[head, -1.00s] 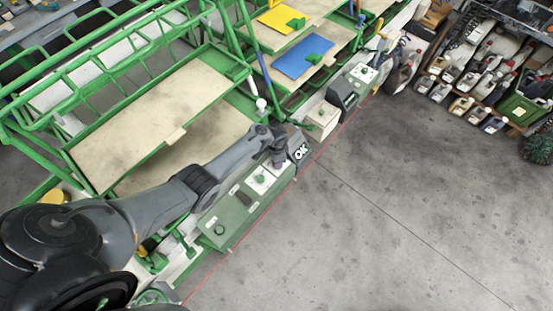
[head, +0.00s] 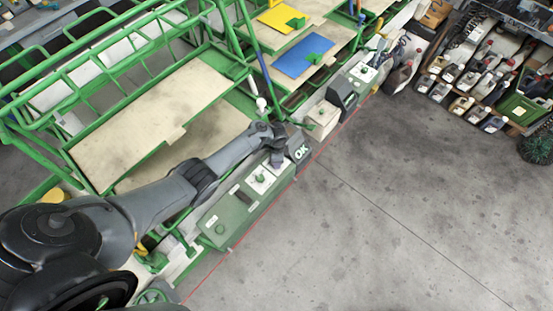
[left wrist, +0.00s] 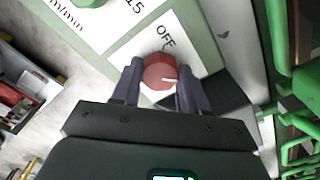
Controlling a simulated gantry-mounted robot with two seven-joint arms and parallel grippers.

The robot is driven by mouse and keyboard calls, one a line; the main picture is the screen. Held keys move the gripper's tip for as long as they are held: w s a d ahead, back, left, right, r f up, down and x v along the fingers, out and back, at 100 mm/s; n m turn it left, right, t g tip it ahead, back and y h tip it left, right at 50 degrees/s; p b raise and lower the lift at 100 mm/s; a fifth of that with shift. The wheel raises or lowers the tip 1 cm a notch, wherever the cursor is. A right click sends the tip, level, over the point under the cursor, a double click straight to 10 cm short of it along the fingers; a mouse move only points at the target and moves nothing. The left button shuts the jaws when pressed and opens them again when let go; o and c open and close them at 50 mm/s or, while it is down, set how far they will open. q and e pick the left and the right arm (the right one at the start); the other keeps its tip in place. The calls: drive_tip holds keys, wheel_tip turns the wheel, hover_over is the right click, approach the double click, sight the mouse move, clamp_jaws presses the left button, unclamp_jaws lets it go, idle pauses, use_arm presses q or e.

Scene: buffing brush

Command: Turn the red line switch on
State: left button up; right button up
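The red line switch (left wrist: 159,72) is a round red knob with a white pointer mark, in the left wrist view. It sits on a white plate marked "OFF" (left wrist: 165,38). The white mark points to the right of that picture, not straight at the word. My left gripper (left wrist: 159,84) has one finger on each side of the knob, apparently closed against it. In the head view my left gripper (head: 278,158) is over the green control box (head: 232,215) and hides the knob. My right gripper is not in view.
A green knob (head: 260,178) is on a white plate beside my gripper. Green frames with boards (head: 150,115) stand behind. The grey floor (head: 400,220) in front is clear.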

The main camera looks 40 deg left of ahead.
use_arm(q)
drive_tip(key=o, duration=0.5)
drive_tip(key=shift+c, duration=0.2)
wheel_tip(320, 180, up, 11)
drive_tip(key=p, duration=0.4)
idle(0.3)
drive_tip(key=s+d+r+n+t+p, duration=0.1)
drive_tip(key=s+d+r+n+p, duration=0.2)
drive_tip(key=s+r, duration=0.9)
drive_tip(key=s+d+r+n+t+p, duration=0.2)
drive_tip(key=s+d+r+n+p, duration=0.2)
drive_tip(key=s+r, duration=0.9)
drive_tip(key=d+p, duration=0.2)
drive_tip(key=d, duration=0.2)
drive_tip(key=shift+s+d+t, duration=0.3)
drive_tip(key=shift+s+d, duration=0.05)
